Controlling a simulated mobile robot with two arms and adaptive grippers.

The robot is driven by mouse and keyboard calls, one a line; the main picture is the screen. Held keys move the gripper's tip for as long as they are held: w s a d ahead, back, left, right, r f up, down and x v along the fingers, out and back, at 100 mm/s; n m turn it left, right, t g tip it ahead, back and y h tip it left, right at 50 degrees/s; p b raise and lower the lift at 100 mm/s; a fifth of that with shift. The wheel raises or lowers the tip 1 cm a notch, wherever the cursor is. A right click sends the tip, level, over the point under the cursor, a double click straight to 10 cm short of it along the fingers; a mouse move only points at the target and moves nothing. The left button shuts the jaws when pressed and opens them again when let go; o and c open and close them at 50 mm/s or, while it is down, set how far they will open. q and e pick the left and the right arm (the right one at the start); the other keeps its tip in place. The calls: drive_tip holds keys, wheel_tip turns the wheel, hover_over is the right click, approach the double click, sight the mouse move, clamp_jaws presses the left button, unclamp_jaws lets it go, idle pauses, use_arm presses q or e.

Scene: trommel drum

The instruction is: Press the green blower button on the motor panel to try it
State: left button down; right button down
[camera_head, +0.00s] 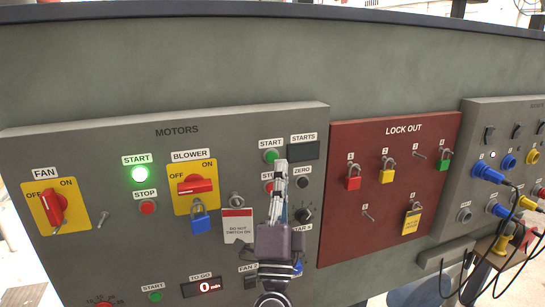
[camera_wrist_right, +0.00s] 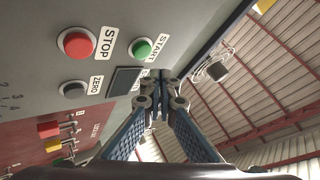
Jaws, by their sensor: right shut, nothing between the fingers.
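The motor panel (camera_head: 100,240) is grey. An unlit green START button (camera_head: 271,156) sits right of the BLOWER switch (camera_head: 195,186); it also shows in the wrist view (camera_wrist_right: 142,48). A red STOP button lies below it, partly hidden in the head view and clear in the wrist view (camera_wrist_right: 76,44). My right gripper (camera_head: 281,163) is shut and empty, its tips just right of and below the green button. Its tips also show in the wrist view (camera_wrist_right: 164,75). I cannot tell whether they touch the panel. My left gripper is not in view.
The BLOWER switch carries a blue padlock (camera_head: 200,218). A DO NOT SWITCH ON tag (camera_head: 238,228) hangs beside it. Another START button (camera_head: 139,174) glows green near the FAN switch (camera_head: 53,208). A red LOCK OUT board (camera_head: 340,220) with several padlocks stands right.

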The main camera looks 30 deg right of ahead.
drive_tip(key=s, duration=0.3)
drive_tip(key=shift+s+a+r, duration=0.1)
drive_tip(key=shift+a, duration=0.3)
idle(0.5)
